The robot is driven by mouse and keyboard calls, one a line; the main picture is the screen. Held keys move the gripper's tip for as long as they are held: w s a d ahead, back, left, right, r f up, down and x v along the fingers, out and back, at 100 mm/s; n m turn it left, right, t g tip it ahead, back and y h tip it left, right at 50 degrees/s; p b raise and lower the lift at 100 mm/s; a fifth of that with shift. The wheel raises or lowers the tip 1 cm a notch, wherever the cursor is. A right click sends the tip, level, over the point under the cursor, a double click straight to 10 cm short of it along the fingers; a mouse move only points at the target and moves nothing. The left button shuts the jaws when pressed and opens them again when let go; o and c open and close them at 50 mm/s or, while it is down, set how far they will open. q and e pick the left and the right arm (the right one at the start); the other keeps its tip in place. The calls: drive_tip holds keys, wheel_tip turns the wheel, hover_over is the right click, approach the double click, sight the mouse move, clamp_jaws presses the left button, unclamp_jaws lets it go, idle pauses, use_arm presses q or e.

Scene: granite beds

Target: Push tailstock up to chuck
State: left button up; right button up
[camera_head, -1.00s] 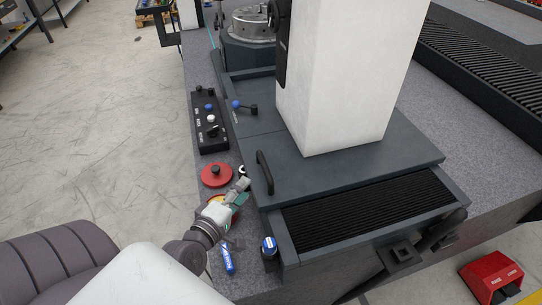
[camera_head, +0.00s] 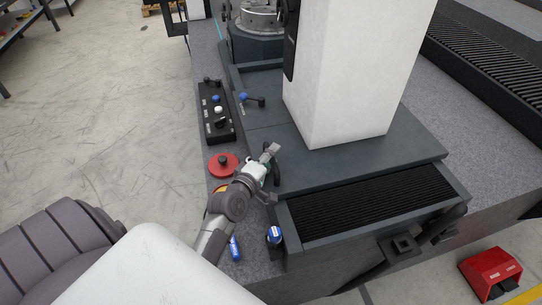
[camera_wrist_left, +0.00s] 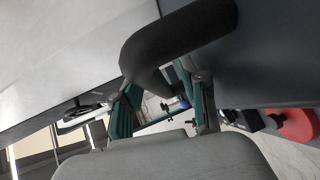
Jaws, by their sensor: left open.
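The tailstock is a tall white column (camera_head: 352,75) on a dark grey slide plate (camera_head: 345,160). A black bow handle (camera_head: 277,168) stands at the plate's left edge. The round metal chuck (camera_head: 258,17) is at the far end, apart from the tailstock. My left gripper (camera_head: 269,153) is open at the handle and partly covers it. In the left wrist view, the handle (camera_wrist_left: 180,35) crosses in front of the fingers, and its near bend lies between the open fingers (camera_wrist_left: 160,88). I cannot tell whether they touch it. My right gripper is out of view.
A black control box (camera_head: 216,112) and a red round knob (camera_head: 223,164) are on the granite left of the slide. A blue-topped lever (camera_head: 252,98) sits on the grey bed. A blue-capped post (camera_head: 274,236) and a blue tool (camera_head: 234,248) are nearby.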

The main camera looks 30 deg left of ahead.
use_arm(q)
drive_tip(key=shift+c, duration=1.5)
clamp_jaws()
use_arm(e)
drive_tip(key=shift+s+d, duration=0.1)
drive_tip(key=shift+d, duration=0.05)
use_arm(q)
drive_tip(key=shift+a, duration=0.1)
